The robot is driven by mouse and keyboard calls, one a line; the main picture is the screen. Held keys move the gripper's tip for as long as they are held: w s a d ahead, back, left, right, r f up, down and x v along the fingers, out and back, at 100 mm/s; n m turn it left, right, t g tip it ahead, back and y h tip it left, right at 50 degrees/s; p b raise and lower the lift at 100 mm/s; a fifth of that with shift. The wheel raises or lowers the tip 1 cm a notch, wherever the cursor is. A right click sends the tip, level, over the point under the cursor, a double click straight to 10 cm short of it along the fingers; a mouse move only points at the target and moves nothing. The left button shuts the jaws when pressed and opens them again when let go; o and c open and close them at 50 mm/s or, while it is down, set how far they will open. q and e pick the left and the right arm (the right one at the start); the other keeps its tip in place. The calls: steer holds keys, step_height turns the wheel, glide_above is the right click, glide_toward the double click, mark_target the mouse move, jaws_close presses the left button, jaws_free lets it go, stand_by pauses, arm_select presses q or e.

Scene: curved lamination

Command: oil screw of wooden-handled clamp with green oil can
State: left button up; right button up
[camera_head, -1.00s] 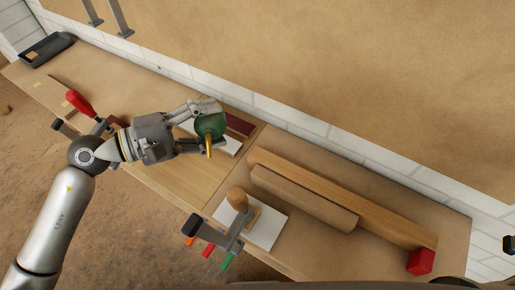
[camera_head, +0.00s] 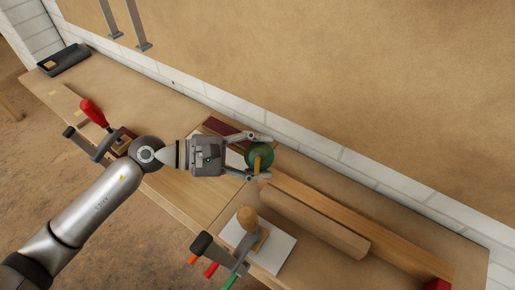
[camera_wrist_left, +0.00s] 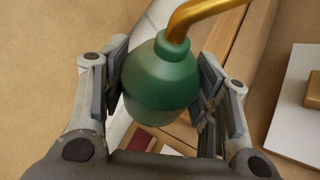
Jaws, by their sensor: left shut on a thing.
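My left gripper (camera_head: 257,156) is shut on the green oil can (camera_head: 260,153) and holds it above the bench. In the left wrist view the can (camera_wrist_left: 160,82) sits between both fingers, with its brass spout (camera_wrist_left: 203,12) reaching up and right. The wooden-handled clamp (camera_head: 216,257) is at the bench's front edge, below and right of the gripper. Its wooden handle (camera_head: 246,218) stands over a white sheet. I cannot make out its screw. The spout is apart from the clamp. My right gripper is not in view.
A long curved wooden piece (camera_head: 315,222) lies right of the clamp. A red-handled clamp (camera_head: 92,112) is at the left front edge. Orange, red and green handles (camera_head: 211,269) show below the wooden-handled clamp. A white brick wall (camera_head: 310,150) runs behind the bench.

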arm_select(q)
steer(key=shift+w+d+r+n+g+y+p, duration=0.15)
steer(key=shift+w+r+n+g+p, duration=0.35)
steer(key=shift+p, duration=1.15)
steer(key=shift+w+a+r+n+g+y+p, duration=0.1)
steer(key=shift+w+r+n+g+p, duration=0.45)
steer(key=shift+p, duration=1.05)
steer(key=shift+w+d+r+n+g+y+p, duration=0.15)
steer(key=shift+w+n+p, duration=0.4)
steer(key=shift+p, duration=1.1)
steer(key=shift+w+r+n+g+p, duration=0.15)
steer(key=shift+n+g+p, duration=0.15)
steer(key=shift+n+p, duration=0.5)
steer(key=shift+a, duration=0.1)
steer(key=shift+a+n+t, duration=0.3)
steer(key=shift+a+t, duration=0.1)
steer(key=shift+a, duration=0.1)
steer(key=s+a+r+n+t+y+b, duration=0.1)
steer(key=s+a+r+n+t+b, duration=0.1)
steer(key=a, duration=0.7)
steer(key=s+a+r+n+t+y+b, duration=0.1)
steer(key=s+a+r+n+t, duration=0.3)
steer(key=a, duration=0.5)
steer(key=shift+s+n+t+y+b, duration=0.3)
steer(key=shift+s+t+y+b, duration=0.15)
steer(key=shift+t+b, duration=0.3)
